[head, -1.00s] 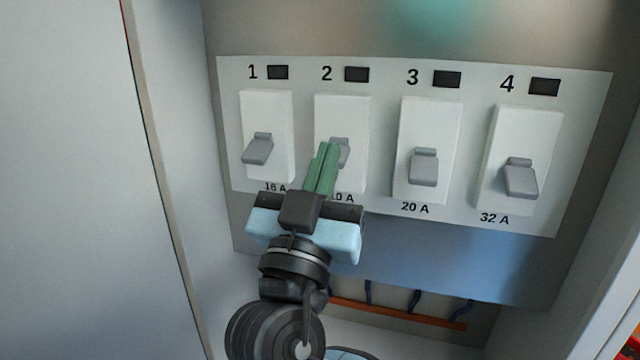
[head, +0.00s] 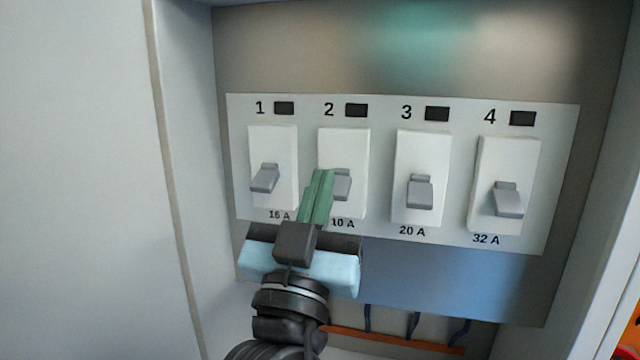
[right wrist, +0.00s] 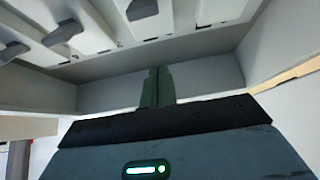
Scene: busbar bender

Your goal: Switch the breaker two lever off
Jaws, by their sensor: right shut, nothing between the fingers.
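Breaker two is a white plate (head: 357,143) marked 2 and 10 A on the panel. Its grey lever (head: 343,185) is partly hidden behind my fingers, so I cannot tell its exact tilt. My right gripper (head: 322,173) has green fingers, shut together and empty. The fingertips overlap the left side of the breaker two lever in the head view; I cannot tell whether they touch it. In the right wrist view the shut fingers (right wrist: 158,86) point up toward the cabinet's pale wall, with the panel at upper left. My left gripper is not in view.
Breaker levers one (head: 265,178), three (head: 420,191) and four (head: 508,199) stand on either side on the same panel. Dark indicator windows sit above the breakers. Cabinet walls close in at left and right. An orange bar (head: 390,341) with dark wires runs below the panel.

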